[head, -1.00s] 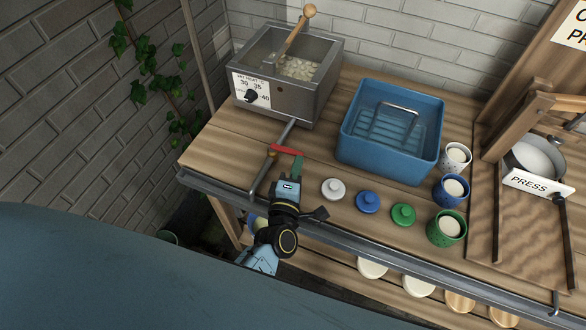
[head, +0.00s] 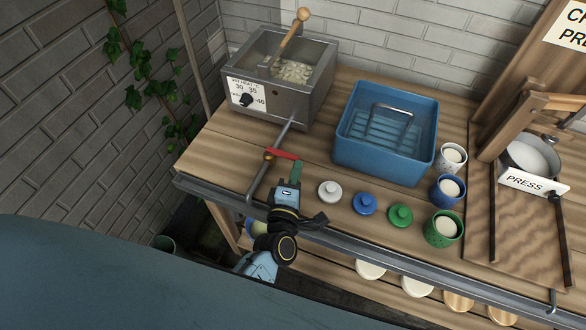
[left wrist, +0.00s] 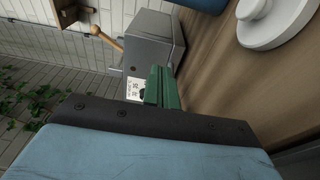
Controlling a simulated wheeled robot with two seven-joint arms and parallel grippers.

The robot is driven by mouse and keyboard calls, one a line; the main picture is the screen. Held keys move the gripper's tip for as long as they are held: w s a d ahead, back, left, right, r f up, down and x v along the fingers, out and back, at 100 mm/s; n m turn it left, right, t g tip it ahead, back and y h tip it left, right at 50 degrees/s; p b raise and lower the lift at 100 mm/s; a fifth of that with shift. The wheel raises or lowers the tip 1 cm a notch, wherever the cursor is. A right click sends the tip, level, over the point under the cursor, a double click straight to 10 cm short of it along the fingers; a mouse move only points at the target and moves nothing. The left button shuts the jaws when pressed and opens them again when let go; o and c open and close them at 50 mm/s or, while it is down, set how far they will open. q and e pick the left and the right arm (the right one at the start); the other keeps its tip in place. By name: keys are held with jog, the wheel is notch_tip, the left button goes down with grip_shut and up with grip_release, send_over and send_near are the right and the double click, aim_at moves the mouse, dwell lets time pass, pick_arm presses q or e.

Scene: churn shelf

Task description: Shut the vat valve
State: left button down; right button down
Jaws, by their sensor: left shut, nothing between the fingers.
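The vat (head: 285,103) is a grey metal box holding pale curds, at the back left of the bench. A pipe (head: 264,177) runs from its front down toward the bench's front edge. A red valve lever (head: 283,153) lies across this pipe, its free end to the right. My left gripper (head: 296,170) has its green fingers together and empty, just in front of the lever's right end. I cannot tell if they touch. In the left wrist view the green fingers (left wrist: 162,88) show before the vat (left wrist: 153,45); no red lever shows there. My right gripper is out of view.
A blue basin (head: 350,152) stands right of the vat. White (head: 330,191), blue (head: 364,203) and green (head: 400,215) lids lie near the front edge, close to my left gripper. Filled cups (head: 448,190) and a press (head: 530,180) stand further right. Bare bench lies left of the pipe.

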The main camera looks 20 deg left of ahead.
pick_arm(q)
jog(key=shift+s+a+f, duration=0.15)
jog(key=shift+s+a, duration=0.05)
jog(key=shift+s, duration=0.85)
jog(key=s+d, duration=0.2)
jog(key=d, duration=0.1)
jog(key=shift+s+d, duration=0.1)
jog(key=shift+s, duration=0.2)
jog(key=d, duration=0.2)
jog(key=s+d+b, duration=0.1)
jog(key=d, duration=0.2)
jog(key=shift+d+f, duration=0.1)
jog(key=shift+d, duration=0.05)
jog(key=shift+s+d, duration=0.1)
jog(key=shift+d, duration=0.2)
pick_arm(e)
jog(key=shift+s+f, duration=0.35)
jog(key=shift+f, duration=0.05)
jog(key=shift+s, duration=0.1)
